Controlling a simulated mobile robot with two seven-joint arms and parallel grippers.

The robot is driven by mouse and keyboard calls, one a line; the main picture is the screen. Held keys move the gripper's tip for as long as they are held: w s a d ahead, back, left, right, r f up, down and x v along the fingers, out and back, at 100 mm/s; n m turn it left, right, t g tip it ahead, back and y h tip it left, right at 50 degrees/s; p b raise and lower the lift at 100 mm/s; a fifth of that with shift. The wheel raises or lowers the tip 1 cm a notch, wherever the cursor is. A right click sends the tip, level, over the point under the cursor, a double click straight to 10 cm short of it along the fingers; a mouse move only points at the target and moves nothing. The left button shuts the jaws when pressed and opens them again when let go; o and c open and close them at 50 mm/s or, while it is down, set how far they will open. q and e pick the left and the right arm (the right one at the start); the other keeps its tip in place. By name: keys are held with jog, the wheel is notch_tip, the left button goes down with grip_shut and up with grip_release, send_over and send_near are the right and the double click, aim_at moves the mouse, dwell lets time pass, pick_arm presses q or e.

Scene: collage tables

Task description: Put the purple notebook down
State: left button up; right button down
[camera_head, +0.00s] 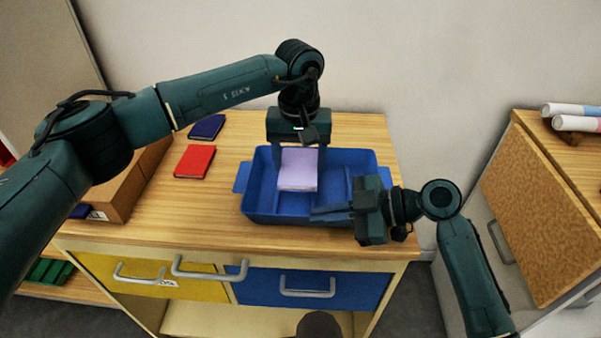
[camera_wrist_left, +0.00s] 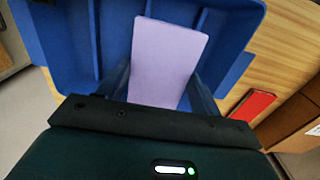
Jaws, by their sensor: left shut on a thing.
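The purple notebook (camera_head: 298,171) is pale lilac and hangs between the fingers of my left gripper (camera_head: 299,166), over the blue tray (camera_head: 262,212). The left gripper is shut on it. In the left wrist view the notebook (camera_wrist_left: 166,62) stands out beyond the fingers, with the blue tray (camera_wrist_left: 58,42) behind it. I cannot tell whether its lower edge touches the tray floor. My right gripper (camera_head: 318,213) is over the tray's front right part, fingers pointing left; its jaw gap is not clear.
A red notebook (camera_head: 195,161) and a dark blue notebook (camera_head: 207,127) lie on the wooden tabletop (camera_head: 206,212) left of the tray. A cardboard box (camera_head: 125,190) stands at the left edge. A wooden cabinet (camera_head: 545,175) with rolled papers (camera_head: 574,110) is at the right.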

aim_at(299, 166)
pick_arm(q)
jog(key=shift+f, duration=1.9)
jog(key=shift+f, duration=0.15)
jog(key=shift+f, duration=0.4)
jog(key=o, duration=1)
notch_tip(299, 166, up, 13)
jog(key=shift+r, duration=0.1)
pick_arm(e)
jog(key=c, duration=2.1)
grip_release()
